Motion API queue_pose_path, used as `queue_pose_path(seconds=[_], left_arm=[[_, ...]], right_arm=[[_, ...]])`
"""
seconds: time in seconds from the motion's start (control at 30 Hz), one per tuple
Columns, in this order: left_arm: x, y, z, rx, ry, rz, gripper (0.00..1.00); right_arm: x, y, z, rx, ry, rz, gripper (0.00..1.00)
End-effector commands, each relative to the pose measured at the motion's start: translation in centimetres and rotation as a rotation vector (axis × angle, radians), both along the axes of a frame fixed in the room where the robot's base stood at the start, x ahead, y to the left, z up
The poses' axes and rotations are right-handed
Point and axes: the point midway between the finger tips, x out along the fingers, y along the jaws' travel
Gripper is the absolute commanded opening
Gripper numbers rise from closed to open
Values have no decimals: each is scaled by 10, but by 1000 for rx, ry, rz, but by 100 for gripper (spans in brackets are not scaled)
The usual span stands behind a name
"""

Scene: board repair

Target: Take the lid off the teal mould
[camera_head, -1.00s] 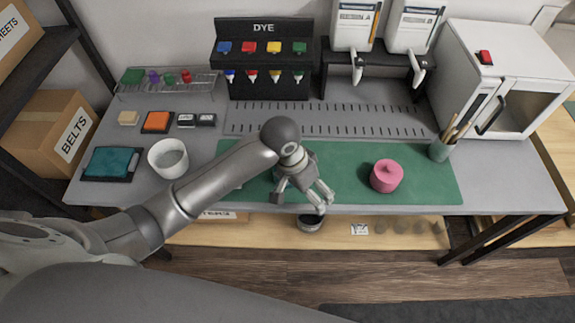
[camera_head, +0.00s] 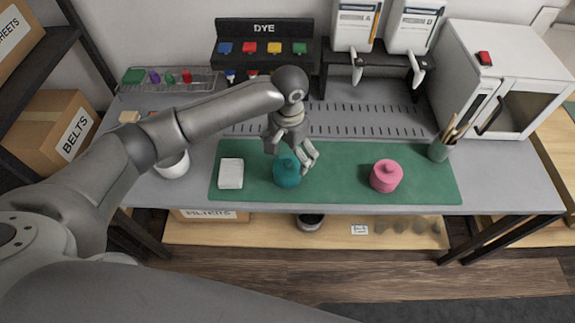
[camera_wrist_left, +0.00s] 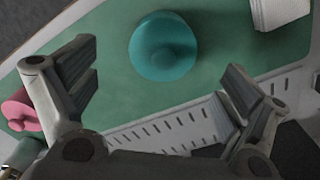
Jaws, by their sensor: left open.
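The teal mould (camera_head: 287,172) stands upright on the green mat (camera_head: 335,180), with a round lid and a small knob on top. In the left wrist view the teal mould (camera_wrist_left: 163,47) shows from above, beyond and between the spread fingers. My left gripper (camera_head: 291,152) is open and empty, just behind and above the mould in the head view; it also shows in the left wrist view (camera_wrist_left: 160,82). It appears apart from the lid. My right gripper does not show.
A pink mould (camera_head: 386,176) stands on the mat to the right. A white block (camera_head: 231,173) lies to the left. A brush cup (camera_head: 438,150) and a white oven (camera_head: 500,75) are at the right. A white bowl (camera_head: 173,165) is partly behind my arm.

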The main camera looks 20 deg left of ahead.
Motion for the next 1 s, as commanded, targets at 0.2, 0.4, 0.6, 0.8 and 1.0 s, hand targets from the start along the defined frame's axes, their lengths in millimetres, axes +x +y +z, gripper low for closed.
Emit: queue_pose_path(seconds=[0.2,0.4,0.6,0.8,1.0], left_arm=[[1,1,-18,1,2,-1,96],[3,3,-48,0,1,-3,96],[3,3,-58,-1,-2,-3,96],[3,3,-58,-1,-2,-3,90],[3,3,-58,-1,-2,-3,64]], right_arm=[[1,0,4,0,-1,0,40],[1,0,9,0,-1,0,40],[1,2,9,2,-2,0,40],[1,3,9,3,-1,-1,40],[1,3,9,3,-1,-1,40]])
